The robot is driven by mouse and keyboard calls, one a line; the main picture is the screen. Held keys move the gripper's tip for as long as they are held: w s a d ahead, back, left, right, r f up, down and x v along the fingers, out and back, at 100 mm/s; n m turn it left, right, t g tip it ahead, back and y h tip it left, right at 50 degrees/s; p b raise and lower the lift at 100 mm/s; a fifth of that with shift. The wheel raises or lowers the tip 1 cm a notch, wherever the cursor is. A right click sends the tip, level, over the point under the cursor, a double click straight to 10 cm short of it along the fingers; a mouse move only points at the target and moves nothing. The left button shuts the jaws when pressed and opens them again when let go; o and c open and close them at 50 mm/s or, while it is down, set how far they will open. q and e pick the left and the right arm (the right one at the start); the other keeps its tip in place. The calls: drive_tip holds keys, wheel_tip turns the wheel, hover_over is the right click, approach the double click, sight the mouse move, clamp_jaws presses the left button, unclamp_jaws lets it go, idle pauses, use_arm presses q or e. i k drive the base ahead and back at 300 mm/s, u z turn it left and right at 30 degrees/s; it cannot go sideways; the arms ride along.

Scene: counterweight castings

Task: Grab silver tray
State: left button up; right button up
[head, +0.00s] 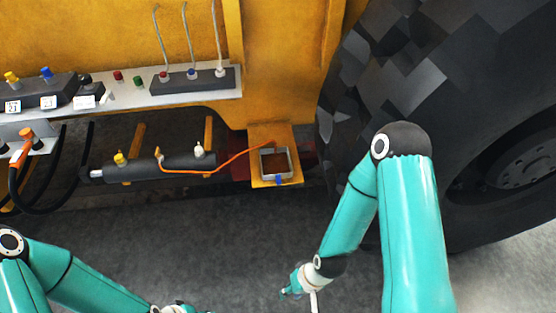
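A small square tray with a silver rim (262,165) sits on a yellow bracket (258,133) beside the big tyre, in the head view. Its inside looks brown, and a small blue part (278,180) is at its front edge. My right gripper (300,293) is low in the picture, below and slightly right of the tray, and apart from it. It is small and partly cut by the bottom edge, so its opening is unclear. My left gripper (177,309) barely shows at the bottom edge, left of and well below the tray; its fingers are hidden.
A large black tyre (400,70) fills the right side. An orange cable (215,170) runs from a dark cylinder (165,167) to the tray area. A grey shelf (140,100) holds connectors and coloured knobs. The grey floor (220,240) between my arms is clear.

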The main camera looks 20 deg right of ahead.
sight(278, 166)
drive_tip(key=z, duration=0.15)
drive_tip(key=i, duration=1.45)
drive_tip(key=u, duration=0.25)
